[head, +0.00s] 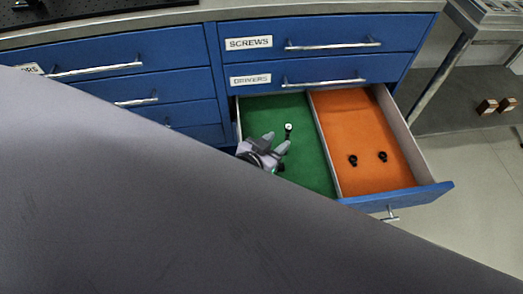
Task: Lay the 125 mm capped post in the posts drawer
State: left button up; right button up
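The open drawer has a green-lined compartment (315,172) on the left and an orange-lined one (365,125) on the right. A small, thin dark piece with a pale round end (289,128) lies in the green compartment; it may be the capped post, but its length cannot be judged. My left gripper (277,140) is over the green compartment, with its two fingers apart and the small piece just beyond their tips. I cannot tell whether they touch it. My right gripper is not in view.
Two small black pieces (353,160) (383,156) are in the orange compartment. A divider (325,145) separates the compartments. Closed drawers labelled SCREWS (249,43) and DRIVERS (250,80) are above. My own grey arm link hides the lower left of the view.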

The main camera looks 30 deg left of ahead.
pick_arm(q)
jog(key=v, duration=0.7)
jog(key=shift+s+p, duration=0.2)
jog(key=shift+p, duration=0.2)
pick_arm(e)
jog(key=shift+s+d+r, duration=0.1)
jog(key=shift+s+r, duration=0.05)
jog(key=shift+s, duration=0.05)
pick_arm(q)
jog(key=shift+r, duration=0.15)
